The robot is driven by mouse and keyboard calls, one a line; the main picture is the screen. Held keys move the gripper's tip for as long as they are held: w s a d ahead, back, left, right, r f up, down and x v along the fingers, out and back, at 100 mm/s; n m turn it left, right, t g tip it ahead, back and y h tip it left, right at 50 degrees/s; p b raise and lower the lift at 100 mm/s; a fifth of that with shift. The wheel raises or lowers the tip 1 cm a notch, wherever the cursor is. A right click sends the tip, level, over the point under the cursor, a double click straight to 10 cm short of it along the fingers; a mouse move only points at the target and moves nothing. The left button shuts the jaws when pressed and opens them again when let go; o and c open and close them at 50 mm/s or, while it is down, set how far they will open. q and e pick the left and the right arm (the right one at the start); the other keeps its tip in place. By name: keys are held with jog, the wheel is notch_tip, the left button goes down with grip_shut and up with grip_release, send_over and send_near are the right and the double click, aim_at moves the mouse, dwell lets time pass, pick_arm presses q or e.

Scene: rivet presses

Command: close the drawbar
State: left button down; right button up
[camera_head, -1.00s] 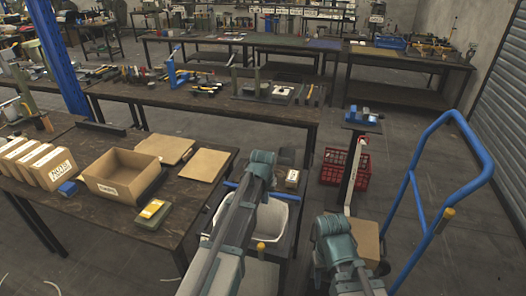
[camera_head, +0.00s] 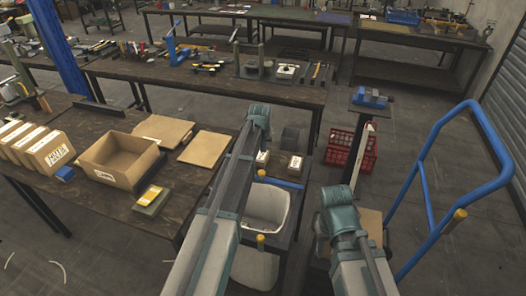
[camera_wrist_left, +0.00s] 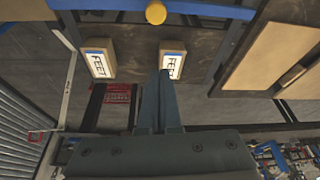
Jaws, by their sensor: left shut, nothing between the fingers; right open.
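A blue bar (camera_head: 285,183) with a yellow knob (camera_head: 261,174) at its left runs along a dark stand in the middle of the head view. In the left wrist view the blue bar (camera_wrist_left: 205,9) and the yellow knob (camera_wrist_left: 156,12) lie at the top. I cannot tell for sure whether this is the drawbar. My left gripper (camera_wrist_left: 160,75) is shut and empty, its tips pointing toward the bar beside a box labelled FEET (camera_wrist_left: 172,62). In the head view its fingers are hidden. My right arm shows low in the head view, but its gripper does not.
A white bin (camera_head: 264,215) stands below the bar. A second FEET box (camera_wrist_left: 98,60) sits left of the fingers. A blue tubular handle (camera_head: 425,190) with a yellow grip rises at right. A red crate (camera_head: 340,150) stands behind. The left table (camera_head: 185,195) holds boxes.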

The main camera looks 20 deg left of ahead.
aim_at(262, 176)
pick_arm(q)
jog(key=b+x, duration=0.7)
jog(key=x, duration=0.2)
jog(key=shift+b, duration=0.4)
jog(key=s, duration=0.4)
jog(key=shift+s+d+r, duration=0.15)
jog(key=shift+d, duration=0.05)
pick_arm(e)
notch_tip(262, 176, down, 8)
